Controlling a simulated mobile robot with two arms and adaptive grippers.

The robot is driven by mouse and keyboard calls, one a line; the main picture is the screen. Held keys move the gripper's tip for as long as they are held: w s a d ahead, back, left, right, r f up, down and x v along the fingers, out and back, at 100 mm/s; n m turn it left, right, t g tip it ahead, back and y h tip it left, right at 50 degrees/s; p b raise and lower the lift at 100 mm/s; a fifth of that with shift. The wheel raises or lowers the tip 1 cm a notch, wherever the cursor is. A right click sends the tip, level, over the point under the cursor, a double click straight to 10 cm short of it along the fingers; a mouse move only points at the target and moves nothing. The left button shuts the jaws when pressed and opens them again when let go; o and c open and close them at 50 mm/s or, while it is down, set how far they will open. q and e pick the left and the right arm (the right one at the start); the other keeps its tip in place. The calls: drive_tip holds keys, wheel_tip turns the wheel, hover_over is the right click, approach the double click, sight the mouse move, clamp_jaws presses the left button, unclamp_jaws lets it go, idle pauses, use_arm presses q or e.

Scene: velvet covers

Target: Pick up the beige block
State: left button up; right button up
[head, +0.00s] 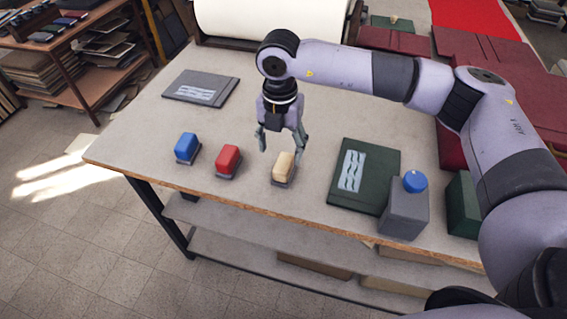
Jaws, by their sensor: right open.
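The beige block (283,165) sits on a small dark base near the front edge of the worktable (180,125). My right gripper (281,148) hangs from the arm that comes in from the right. It points down, open, with its fingers just above and behind the beige block. I cannot tell whether a finger touches it. Nothing shows between the fingers. My left gripper is not in view.
A red block (228,159) and a blue block (186,146) stand to the left on similar bases. A green book (382,160) lies to the right, beside a grey box (404,212) with a blue knob. A grey book (202,86) lies at the back left.

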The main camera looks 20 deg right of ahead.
sight(283, 162)
wheel_tip(283, 162, down, 3)
drive_tip(key=shift+r, duration=0.1)
drive_tip(key=shift+f+p, duration=0.2)
drive_tip(key=shift+p, duration=0.2)
drive_tip(key=f, duration=0.1)
drive_tip(key=f+p, duration=0.1)
drive_tip(key=f, duration=0.1)
drive_tip(key=f+p, duration=0.1)
drive_tip(key=shift+d+f, duration=0.25)
drive_tip(key=shift+d, duration=0.15)
drive_tip(key=shift+w+f, duration=0.1)
drive_tip(key=shift+f, duration=0.15)
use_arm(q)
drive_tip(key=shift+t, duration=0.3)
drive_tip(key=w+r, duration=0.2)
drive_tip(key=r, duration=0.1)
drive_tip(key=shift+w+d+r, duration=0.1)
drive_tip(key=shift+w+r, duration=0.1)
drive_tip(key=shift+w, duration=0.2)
use_arm(e)
drive_tip(key=shift+c, duration=0.5)
drive_tip(key=c, duration=1.2)
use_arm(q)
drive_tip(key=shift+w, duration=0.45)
use_arm(e)
drive_tip(key=shift+c, duration=0.2)
